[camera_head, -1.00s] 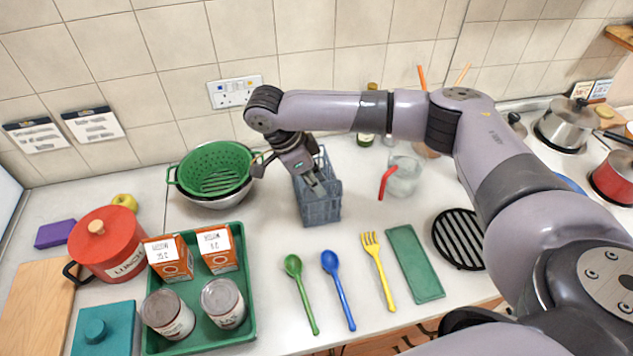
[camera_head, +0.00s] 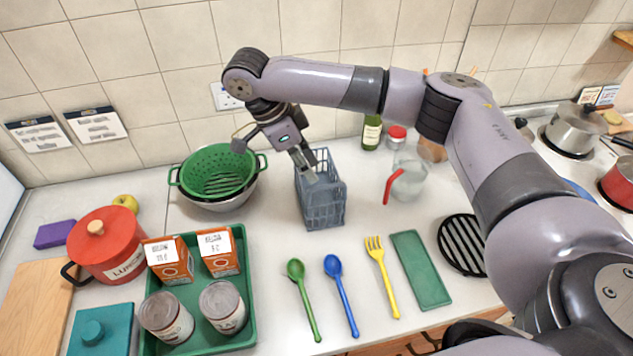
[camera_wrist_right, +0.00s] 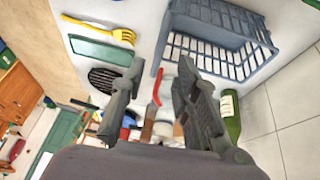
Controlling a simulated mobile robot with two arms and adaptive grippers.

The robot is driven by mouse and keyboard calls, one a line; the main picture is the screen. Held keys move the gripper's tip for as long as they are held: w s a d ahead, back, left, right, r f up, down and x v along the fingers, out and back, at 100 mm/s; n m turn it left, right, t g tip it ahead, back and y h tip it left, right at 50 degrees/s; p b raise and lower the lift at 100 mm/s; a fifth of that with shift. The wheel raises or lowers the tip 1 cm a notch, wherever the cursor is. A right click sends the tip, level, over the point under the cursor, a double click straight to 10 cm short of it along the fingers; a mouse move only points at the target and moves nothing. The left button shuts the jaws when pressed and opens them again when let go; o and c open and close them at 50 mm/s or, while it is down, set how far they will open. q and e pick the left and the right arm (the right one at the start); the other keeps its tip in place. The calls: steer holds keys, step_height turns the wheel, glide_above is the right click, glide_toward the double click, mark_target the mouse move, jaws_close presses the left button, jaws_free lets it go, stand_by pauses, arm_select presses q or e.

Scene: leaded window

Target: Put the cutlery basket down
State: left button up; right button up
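The grey-blue cutlery basket (camera_head: 322,207) stands upright on the counter in the middle of the head view. It looks empty. It also shows at the top of the right wrist view (camera_wrist_right: 220,35), just beyond my fingertips. My left gripper is not in view.
A green colander (camera_head: 215,172) in a metal bowl stands close left of the basket. A glass jug (camera_head: 409,183) with a red handle and a bottle (camera_head: 372,133) stand to the right. Green (camera_head: 304,300) and blue (camera_head: 341,297) spoons and a yellow fork (camera_head: 382,278) lie in front.

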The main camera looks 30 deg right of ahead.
steer(key=v, duration=0.5)
steer(key=shift+d, duration=0.1)
stand_by(0.3)
